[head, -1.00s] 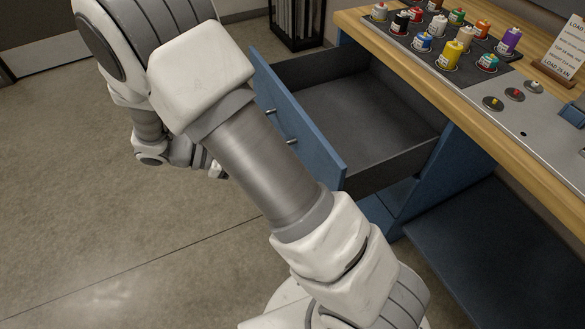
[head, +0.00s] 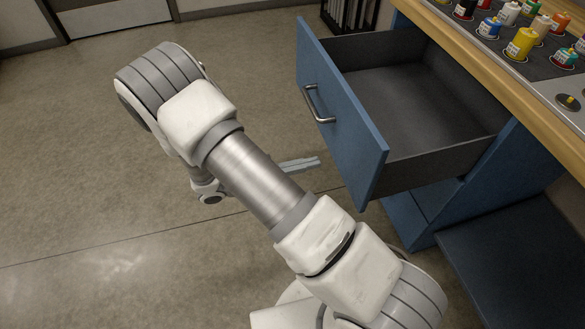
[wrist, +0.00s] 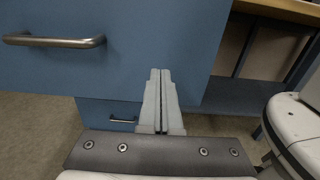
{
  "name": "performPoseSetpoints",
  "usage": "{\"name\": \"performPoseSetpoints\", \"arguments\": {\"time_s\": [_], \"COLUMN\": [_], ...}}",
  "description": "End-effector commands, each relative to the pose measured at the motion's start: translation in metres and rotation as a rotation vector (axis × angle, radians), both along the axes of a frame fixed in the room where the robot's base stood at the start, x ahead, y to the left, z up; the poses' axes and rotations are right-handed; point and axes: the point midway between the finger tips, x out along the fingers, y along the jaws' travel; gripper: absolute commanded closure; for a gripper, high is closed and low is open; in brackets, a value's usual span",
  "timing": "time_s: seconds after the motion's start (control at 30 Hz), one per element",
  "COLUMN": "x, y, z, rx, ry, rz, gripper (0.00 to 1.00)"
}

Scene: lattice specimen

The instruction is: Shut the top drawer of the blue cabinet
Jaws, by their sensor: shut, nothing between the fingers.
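The top drawer (head: 345,110) of the blue cabinet (head: 480,170) stands pulled out under the worktop, with its empty dark inside showing. Its blue front carries a metal bar handle (head: 318,104), which also shows at the upper left of the wrist view (wrist: 55,40). My gripper (head: 318,162) is shut and empty. In the head view it appears left of and below the drawer front, partly hidden by my arm. In the wrist view its closed fingers (wrist: 160,75) point toward the lower right part of the drawer front. I cannot tell whether they touch it.
A lower drawer with a small handle (wrist: 122,119) sits beneath in the wrist view. The wooden worktop (head: 500,75) above holds several coloured bottles (head: 521,42) on a dark mat. A black rack (head: 350,14) stands behind the drawer. The floor (head: 90,180) at left is open.

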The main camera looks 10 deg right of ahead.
Motion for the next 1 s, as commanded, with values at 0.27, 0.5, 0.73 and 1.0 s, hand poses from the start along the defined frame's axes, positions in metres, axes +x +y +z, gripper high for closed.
{"name": "performPoseSetpoints", "arguments": {"time_s": [0.27, 0.5, 0.73, 1.0], "x": [0.001, 0.002, 0.002, 0.002], "y": [-0.054, -0.073, -0.075, -0.078], "z": [-0.003, -0.001, 0.0, 0.001], "rx": [0.001, 0.001, 0.001, 0.001], "ry": [0.0, -0.001, 0.0, 0.0], "rz": [-0.003, -0.001, -0.001, -0.001], "gripper": [1.0, 1.0, 1.0, 1.0]}}
